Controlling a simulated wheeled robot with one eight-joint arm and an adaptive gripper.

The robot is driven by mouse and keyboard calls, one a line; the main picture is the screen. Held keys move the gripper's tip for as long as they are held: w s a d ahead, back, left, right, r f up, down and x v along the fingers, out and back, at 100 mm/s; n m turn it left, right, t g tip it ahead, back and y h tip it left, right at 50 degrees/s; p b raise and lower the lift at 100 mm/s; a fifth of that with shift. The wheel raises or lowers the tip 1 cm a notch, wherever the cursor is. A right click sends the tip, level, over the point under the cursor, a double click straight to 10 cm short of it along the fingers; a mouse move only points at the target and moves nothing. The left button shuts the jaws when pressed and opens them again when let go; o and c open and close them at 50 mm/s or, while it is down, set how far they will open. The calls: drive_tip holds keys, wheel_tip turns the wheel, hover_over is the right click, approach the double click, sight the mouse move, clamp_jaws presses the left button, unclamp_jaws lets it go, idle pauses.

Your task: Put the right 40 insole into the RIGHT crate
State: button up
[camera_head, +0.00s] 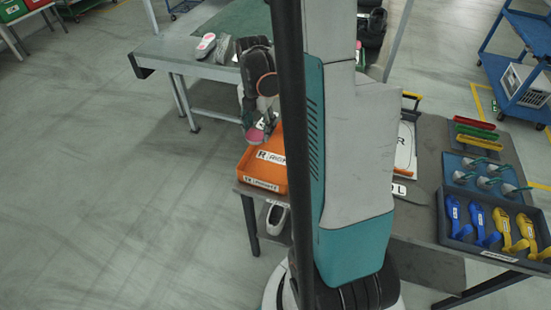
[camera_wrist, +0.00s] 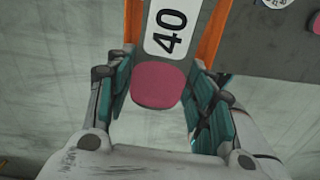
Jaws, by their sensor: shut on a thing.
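My gripper (camera_head: 262,132) is shut on a pink insole (camera_head: 256,136), held above the orange crate (camera_head: 264,183) marked R, near its far side. In the wrist view the insole's rounded pink end (camera_wrist: 158,87) sits between the teal fingers (camera_wrist: 160,92). Just beyond it shows a white label reading 40 (camera_wrist: 168,32) with orange strips on both sides. The crate stands on the near table's left end. My column hides its right side.
A far table (camera_head: 200,62) bears another pink-and-white insole (camera_head: 205,45) and a grey one beside it. On the near table's right are a dark tray (camera_head: 470,236) with blue and yellow pieces and several coloured bars.

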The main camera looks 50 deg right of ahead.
sight(266, 172)
drive_tip(key=shift+s+d+r+n, duration=0.1)
drive_tip(key=shift+s+d+n, duration=0.3)
drive_tip(key=shift+d+n, duration=0.25)
wheel_tip(266, 172, down, 20)
drive_tip(key=b, duration=0.7)
drive_tip(key=shift+s+r, duration=0.1)
drive_tip(key=o, duration=1)
wheel_tip(266, 172, up, 12)
drive_tip(key=p, duration=0.4)
drive_tip(key=shift+p, duration=0.4)
